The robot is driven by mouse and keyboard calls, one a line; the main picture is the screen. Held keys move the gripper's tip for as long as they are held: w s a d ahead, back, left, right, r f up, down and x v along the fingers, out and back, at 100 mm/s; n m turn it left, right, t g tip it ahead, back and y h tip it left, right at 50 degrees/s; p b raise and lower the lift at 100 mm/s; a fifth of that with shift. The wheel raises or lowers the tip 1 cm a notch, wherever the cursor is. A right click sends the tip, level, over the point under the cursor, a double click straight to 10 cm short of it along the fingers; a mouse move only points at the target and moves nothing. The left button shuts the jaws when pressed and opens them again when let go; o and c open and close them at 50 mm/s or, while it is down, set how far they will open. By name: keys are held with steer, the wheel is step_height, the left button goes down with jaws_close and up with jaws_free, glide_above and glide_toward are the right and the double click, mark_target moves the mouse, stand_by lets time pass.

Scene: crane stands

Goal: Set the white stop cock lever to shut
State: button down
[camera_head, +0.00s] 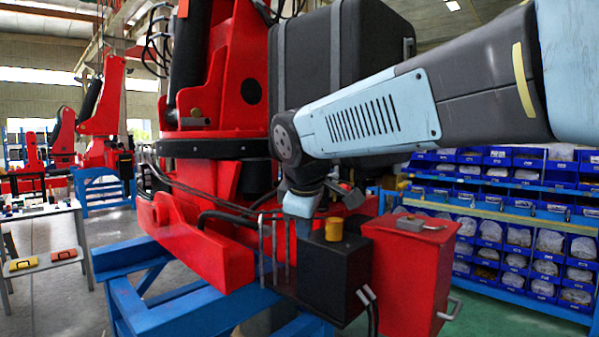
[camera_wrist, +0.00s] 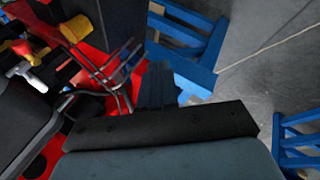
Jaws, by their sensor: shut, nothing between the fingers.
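A small white lever-like part (camera_wrist: 22,68), probably the stop cock lever, shows at the left edge of the wrist view, beside a small orange-red part (camera_wrist: 20,47) and black fittings on the red machine. Its exact setting is hard to tell. I cannot make it out in the head view, where my arm and a black box cover that area. My gripper (camera_wrist: 158,84) is shut and empty, to the right of the white part and apart from it. In the head view my gripper (camera_head: 299,204) points down behind the black box.
A black box (camera_head: 335,275) with a yellow knob (camera_head: 334,229) and a red tank (camera_head: 408,270) stand close by my gripper. Thin bent metal rods (camera_wrist: 105,78) lie between my gripper and the white part. Blue stand beams (camera_head: 190,300) run below. Shelves of blue bins (camera_head: 510,205) stand right.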

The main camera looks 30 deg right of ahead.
steer(key=w+d+r+n+h, duration=0.3)
steer(key=w+d+r+n, duration=0.1)
steer(key=w+r+n, duration=0.4)
steer(key=w+d+r+n+h, duration=0.3)
steer(key=w+r+n, duration=0.2)
steer(key=w+n, duration=0.45)
steer(key=w+d+f+m, duration=0.1)
steer(key=w+d+f, duration=0.5)
steer(key=w+d, duration=0.2)
steer(key=shift+d+f+t, duration=0.2)
steer(key=shift+d+t, duration=0.1)
steer(key=shift+d, duration=0.55)
